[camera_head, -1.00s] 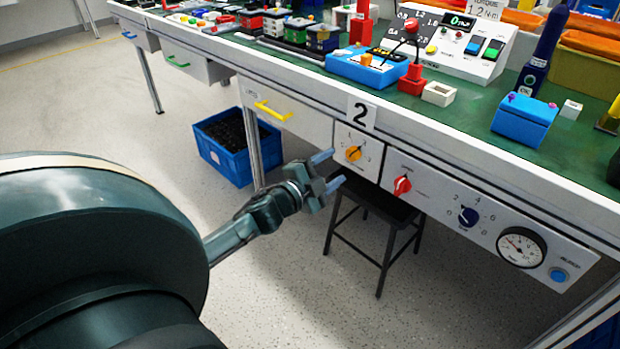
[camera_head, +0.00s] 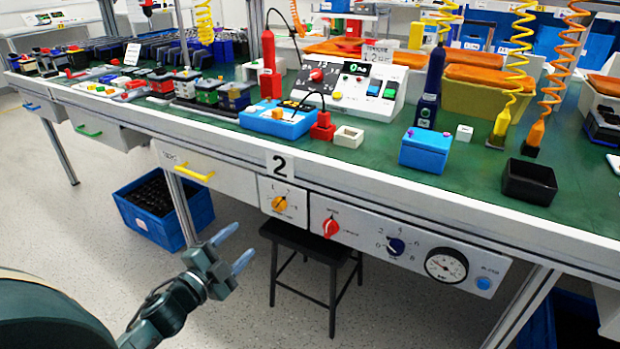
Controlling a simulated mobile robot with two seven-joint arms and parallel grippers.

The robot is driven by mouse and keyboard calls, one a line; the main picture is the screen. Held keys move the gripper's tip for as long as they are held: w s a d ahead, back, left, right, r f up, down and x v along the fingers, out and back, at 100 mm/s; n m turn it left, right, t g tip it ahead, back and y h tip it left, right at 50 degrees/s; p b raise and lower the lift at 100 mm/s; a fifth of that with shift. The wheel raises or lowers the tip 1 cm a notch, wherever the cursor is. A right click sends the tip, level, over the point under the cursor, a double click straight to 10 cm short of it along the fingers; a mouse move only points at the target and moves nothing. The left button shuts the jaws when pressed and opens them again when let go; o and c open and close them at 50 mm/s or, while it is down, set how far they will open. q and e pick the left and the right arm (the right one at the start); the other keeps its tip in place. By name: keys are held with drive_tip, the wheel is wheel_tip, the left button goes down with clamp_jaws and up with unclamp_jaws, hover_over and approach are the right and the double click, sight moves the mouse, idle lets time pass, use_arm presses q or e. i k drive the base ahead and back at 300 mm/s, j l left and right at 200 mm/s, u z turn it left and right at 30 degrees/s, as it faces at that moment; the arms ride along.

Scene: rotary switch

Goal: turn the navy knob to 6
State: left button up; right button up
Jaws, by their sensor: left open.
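The navy knob (camera_head: 396,246) is on the white front panel (camera_head: 365,249) under the bench edge, with printed numbers around it. It sits between a red knob (camera_head: 331,227) on its left and a round gauge (camera_head: 446,265) on its right. The knob's exact setting is too small to read surely. My left gripper (camera_head: 238,250) is open and empty, in front of the bench, well left of the navy knob and lower than the drawer with the yellow handle. It touches nothing that I can see. My right gripper is not in view.
An orange knob (camera_head: 279,204) is on a separate panel left of the red knob. A blue button (camera_head: 484,283) is right of the gauge. A black stool (camera_head: 312,246) stands under the bench, and a blue crate (camera_head: 150,215) is on the floor. The floor in front is clear.

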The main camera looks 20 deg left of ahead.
sight(395, 247)
drive_tip(key=k+j, duration=0.1)
drive_tip(key=k, duration=0.9)
